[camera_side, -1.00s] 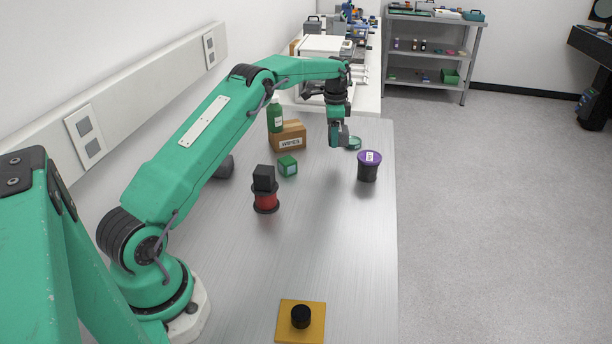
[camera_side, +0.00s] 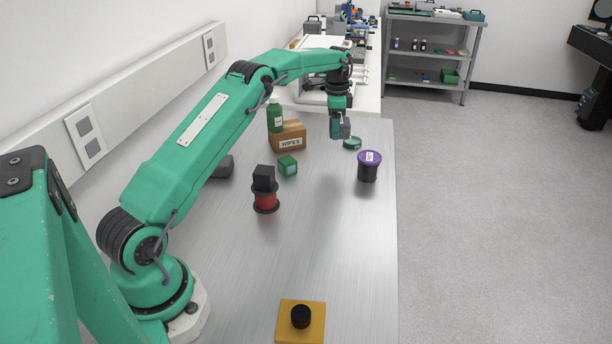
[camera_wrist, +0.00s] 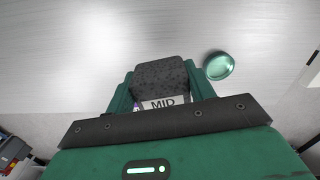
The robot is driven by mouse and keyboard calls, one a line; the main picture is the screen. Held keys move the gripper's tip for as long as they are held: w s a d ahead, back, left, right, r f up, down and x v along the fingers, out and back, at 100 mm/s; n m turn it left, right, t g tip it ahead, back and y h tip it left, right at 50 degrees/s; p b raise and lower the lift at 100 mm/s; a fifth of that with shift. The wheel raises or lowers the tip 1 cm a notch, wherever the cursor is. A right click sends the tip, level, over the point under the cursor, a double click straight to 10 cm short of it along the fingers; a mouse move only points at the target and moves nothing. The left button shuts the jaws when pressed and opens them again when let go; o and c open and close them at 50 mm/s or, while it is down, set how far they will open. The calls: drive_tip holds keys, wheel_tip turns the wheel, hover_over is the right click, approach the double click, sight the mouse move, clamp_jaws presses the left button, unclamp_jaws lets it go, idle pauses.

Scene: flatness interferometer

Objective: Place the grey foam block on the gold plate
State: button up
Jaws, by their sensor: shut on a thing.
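The grey foam block (camera_wrist: 160,76) is dark and speckled, with a pale label reading "MID". It sits between the fingers of my gripper (camera_wrist: 160,88) in the wrist view. In the side view my gripper (camera_side: 340,126) is shut on it and holds it above the far part of the bench, with only a small grey part of the block showing. The gold plate (camera_side: 287,335) lies flat at the near end of the bench, far from my gripper. A short black cylinder (camera_side: 301,316) stands on the middle of the plate.
A purple-lidded black jar (camera_side: 368,168), a green cube (camera_side: 288,166), a red spool with a black cube on top (camera_side: 265,200), a wipes box (camera_side: 288,137), a green bottle (camera_side: 275,117) and a teal round dish (camera_side: 352,143) stand around. The bench between spool and plate is clear.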

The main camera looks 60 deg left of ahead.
drive_tip(key=s+d+r+m, duration=0.1)
drive_tip(key=d+r+m, duration=0.2)
drive_tip(key=d, duration=0.8)
drive_tip(key=s+d+r+m, duration=0.1)
drive_tip(key=d+r+m, duration=0.2)
drive_tip(key=d, duration=0.8)
drive_tip(key=s+d+r+m, duration=0.1)
drive_tip(key=s+d+m, duration=0.2)
drive_tip(key=s+d, duration=0.35)
drive_tip(key=s+d+r+m, duration=0.15)
drive_tip(key=s+d, duration=0.25)
drive_tip(key=d, duration=0.5)
drive_tip(key=s+d+m, duration=0.4)
drive_tip(key=s+d, duration=0.1)
drive_tip(key=s, duration=0.4)
drive_tip(key=s+d+m, duration=0.4)
drive_tip(key=s, duration=0.5)
drive_tip(key=s+a+f+m, duration=0.2)
drive_tip(key=s+m, duration=0.4)
drive_tip(key=s, duration=1.1)
drive_tip(key=shift+a+f, duration=0.15)
drive_tip(key=shift+f, duration=0.55)
